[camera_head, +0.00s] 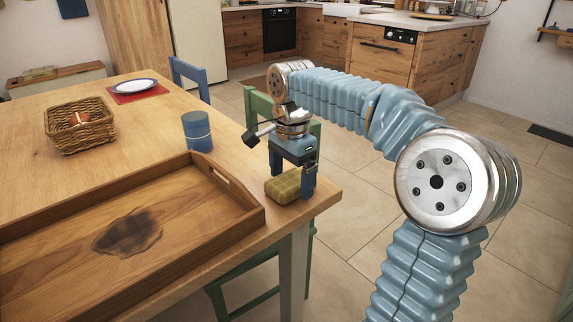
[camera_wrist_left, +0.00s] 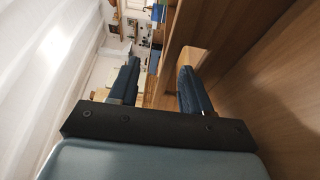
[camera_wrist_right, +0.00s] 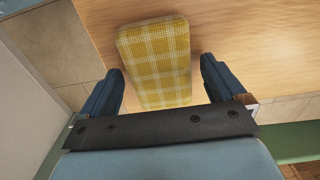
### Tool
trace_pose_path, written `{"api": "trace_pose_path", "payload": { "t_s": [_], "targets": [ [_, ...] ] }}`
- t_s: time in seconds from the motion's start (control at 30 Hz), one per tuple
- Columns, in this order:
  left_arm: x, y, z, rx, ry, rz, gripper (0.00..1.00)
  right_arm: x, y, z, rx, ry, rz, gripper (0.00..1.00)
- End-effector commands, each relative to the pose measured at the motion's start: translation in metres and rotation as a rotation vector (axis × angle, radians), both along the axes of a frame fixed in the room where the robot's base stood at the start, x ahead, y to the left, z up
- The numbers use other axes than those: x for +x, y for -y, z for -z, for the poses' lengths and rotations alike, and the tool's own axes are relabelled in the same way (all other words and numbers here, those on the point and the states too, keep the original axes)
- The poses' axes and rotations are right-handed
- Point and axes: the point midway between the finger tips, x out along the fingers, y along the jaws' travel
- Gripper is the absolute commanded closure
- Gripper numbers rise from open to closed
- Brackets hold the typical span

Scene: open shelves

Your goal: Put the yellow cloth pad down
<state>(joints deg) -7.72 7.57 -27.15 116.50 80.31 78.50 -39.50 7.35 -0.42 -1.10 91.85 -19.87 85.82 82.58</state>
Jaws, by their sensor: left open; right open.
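The yellow checked cloth pad (camera_head: 284,187) lies on the wooden table (camera_head: 150,85) near its right corner, to the right of the wooden tray. It also shows in the right wrist view (camera_wrist_right: 157,62), lying flat on the wood. My right gripper (camera_head: 291,187) is above and around the pad's near end, its two blue fingers apart. In the right wrist view the fingers (camera_wrist_right: 158,88) stand on either side of the pad with gaps. My left gripper (camera_wrist_left: 160,85) is open and empty in the left wrist view and does not show in the head view.
A wooden tray (camera_head: 225,212) with a dark stain (camera_head: 128,232) fills the table's front. A blue cup (camera_head: 197,131), a wicker basket (camera_head: 80,126) and a plate (camera_head: 134,87) on a red mat stand behind. A green chair (camera_head: 262,105) is close behind my right gripper.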

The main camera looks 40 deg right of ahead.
Motion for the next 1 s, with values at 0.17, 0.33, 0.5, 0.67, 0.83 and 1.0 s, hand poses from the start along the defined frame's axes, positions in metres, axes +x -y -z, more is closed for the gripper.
{"api": "trace_pose_path", "payload": {
  "t_s": [0.17,0.33,0.5,0.67,0.83,1.0],
  "targets": [
    [0.0,0.0,0.012,0.017,-0.022,-0.003,0.15,0.001,-0.001,-0.026,0.0,0.005,-0.002,0.03],
    [0.0,0.0,0.013,0.017,-0.022,-0.003,0.15,0.001,0.0,-0.068,0.0,0.005,-0.001,0.03],
    [0.0,0.0,0.013,0.017,-0.022,-0.003,0.15,0.001,0.0,-0.101,0.001,0.004,-0.001,0.03],
    [0.0,0.0,0.013,0.017,-0.022,-0.003,0.15,0.0,0.0,-0.116,0.0,0.002,-0.001,0.03],
    [0.0,0.0,0.013,0.017,-0.022,-0.003,0.15,0.0,0.0,-0.119,0.0,0.0,-0.001,0.03],
    [0.0,0.0,0.013,0.017,-0.022,-0.003,0.15,0.0,0.0,-0.119,0.0,0.0,-0.001,0.03]
  ]
}}
